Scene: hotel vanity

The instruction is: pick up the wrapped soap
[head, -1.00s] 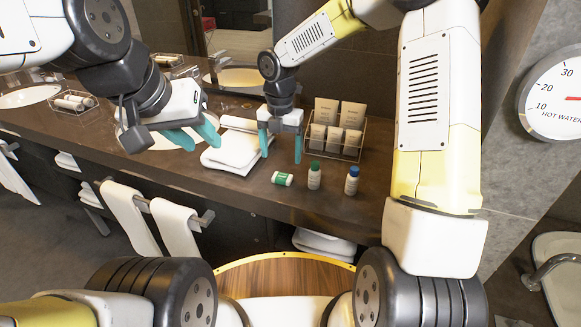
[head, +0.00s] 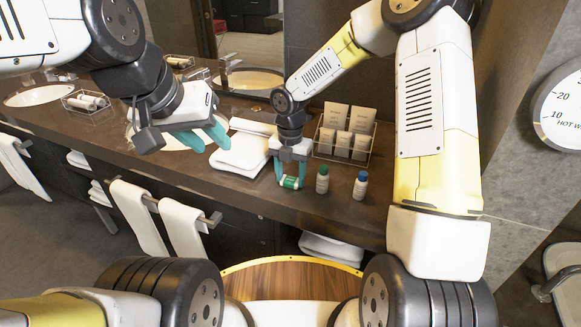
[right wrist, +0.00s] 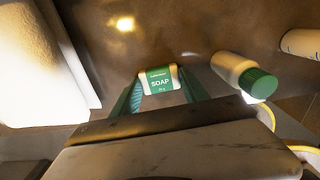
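The wrapped soap (head: 289,183) is a small green and white packet on the counter's front part. Its "SOAP" label faces the camera in the right wrist view (right wrist: 159,81). My right gripper (head: 290,176) points down over it with one teal finger on each side. In the right wrist view both fingertips (right wrist: 160,88) meet the packet's sides, so the gripper looks shut on it. The soap appears still at counter level.
A green-capped bottle (head: 322,180) stands close to the right of the soap, with a blue-capped bottle (head: 360,186) beyond it. A folded white towel (head: 240,154) lies to the left. A wire rack (head: 367,146) of toiletries stands behind. The counter's front edge is near.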

